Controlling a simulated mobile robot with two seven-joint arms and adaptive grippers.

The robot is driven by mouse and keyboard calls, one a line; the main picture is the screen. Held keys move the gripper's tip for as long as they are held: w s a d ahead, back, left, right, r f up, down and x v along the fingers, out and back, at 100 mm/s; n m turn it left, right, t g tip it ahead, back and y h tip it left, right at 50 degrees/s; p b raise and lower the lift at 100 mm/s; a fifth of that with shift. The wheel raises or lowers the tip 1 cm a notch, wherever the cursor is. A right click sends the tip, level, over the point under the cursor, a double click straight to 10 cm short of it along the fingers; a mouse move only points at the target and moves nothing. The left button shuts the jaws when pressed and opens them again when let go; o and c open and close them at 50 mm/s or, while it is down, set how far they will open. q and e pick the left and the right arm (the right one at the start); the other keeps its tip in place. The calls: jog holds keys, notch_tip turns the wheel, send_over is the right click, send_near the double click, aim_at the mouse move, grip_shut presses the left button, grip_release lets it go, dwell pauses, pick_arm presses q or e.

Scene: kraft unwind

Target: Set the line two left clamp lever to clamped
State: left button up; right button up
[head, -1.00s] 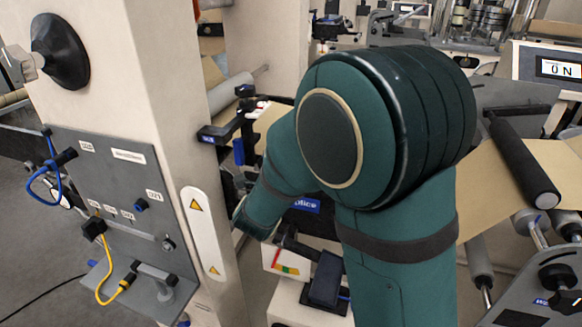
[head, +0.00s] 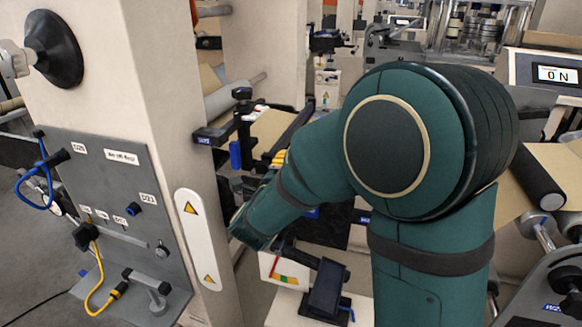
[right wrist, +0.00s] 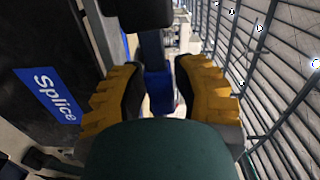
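A dark clamp assembly with a black knob (head: 242,93), an upright dark bar and a blue part (head: 235,154) stands beside the cream post. Which line it belongs to cannot be read. My right arm reaches toward it; a yellow finger of my right gripper (head: 278,158) shows just right of the assembly, mostly hidden by the arm. In the right wrist view, my right gripper (right wrist: 158,95) has its two yellow fingers spread apart. A dark bar (right wrist: 152,50) and a blue part (right wrist: 158,88) show between or beyond them, contact unclear. My left gripper is not in view.
The cream post (head: 150,80) with a grey connector panel (head: 105,185) stands at the left. A blue-labelled splice table (right wrist: 50,95) lies left in the wrist view. A black roller (head: 535,178) and a display reading 0 N (head: 558,74) are at the right.

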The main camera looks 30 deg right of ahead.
jog(key=shift+o, duration=1.1)
jog(key=shift+r, duration=0.1)
jog(key=v, duration=1.2)
